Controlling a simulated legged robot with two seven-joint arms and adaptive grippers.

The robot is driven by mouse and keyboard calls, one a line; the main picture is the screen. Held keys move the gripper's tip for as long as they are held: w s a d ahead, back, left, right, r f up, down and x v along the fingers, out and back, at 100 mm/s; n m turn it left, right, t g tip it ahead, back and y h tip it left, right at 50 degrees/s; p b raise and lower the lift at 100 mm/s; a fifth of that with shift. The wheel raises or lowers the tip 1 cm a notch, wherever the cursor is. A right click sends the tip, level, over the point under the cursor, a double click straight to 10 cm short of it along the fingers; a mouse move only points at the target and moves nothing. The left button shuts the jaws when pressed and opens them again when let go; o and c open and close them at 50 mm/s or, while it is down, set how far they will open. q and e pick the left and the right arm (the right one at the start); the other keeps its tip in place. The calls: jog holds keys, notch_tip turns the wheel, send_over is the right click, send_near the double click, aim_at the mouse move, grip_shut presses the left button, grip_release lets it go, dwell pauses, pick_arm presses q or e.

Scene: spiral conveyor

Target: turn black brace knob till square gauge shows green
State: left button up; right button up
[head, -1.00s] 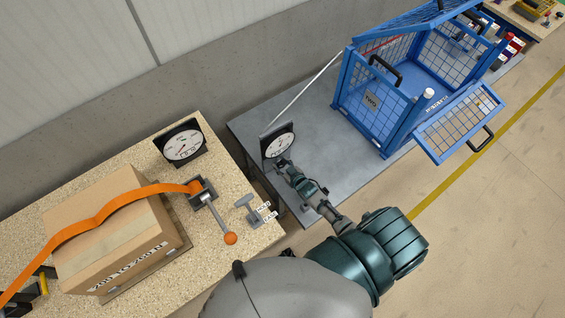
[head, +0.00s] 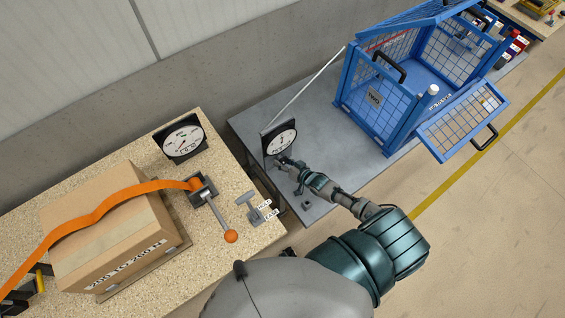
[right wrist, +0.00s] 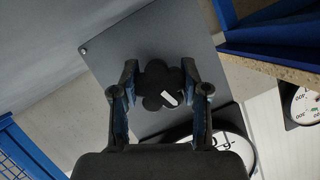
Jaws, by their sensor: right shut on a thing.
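The black brace knob (right wrist: 152,76) shows in the right wrist view, lobed, with a white mark on its face. It sits in front of a grey square plate (right wrist: 112,60). My right gripper (right wrist: 160,86) is shut on the knob, a finger on each side. In the head view my right gripper (head: 288,163) is at the lower edge of the dark square panel with a white round gauge (head: 281,141); the knob is hidden there. I see no green on this gauge, and its needle is too small to read. My left gripper is not in view.
A blue mesh cage (head: 372,97) with an open door stands on the grey table (head: 262,112). On the speckled bench (head: 135,150) are a strapped carton (head: 110,235), a second gauge (head: 183,138) and an orange-knobbed lever (head: 231,236). Open floor lies to the right.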

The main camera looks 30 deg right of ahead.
jog(key=shift+w+d+r, duration=0.25)
jog(key=shift+r, duration=0.1)
jog(key=o, duration=1.2)
jog(key=shift+s, duration=0.1)
jog(key=shift+c, duration=0.2)
jog(key=shift+f, duration=0.15)
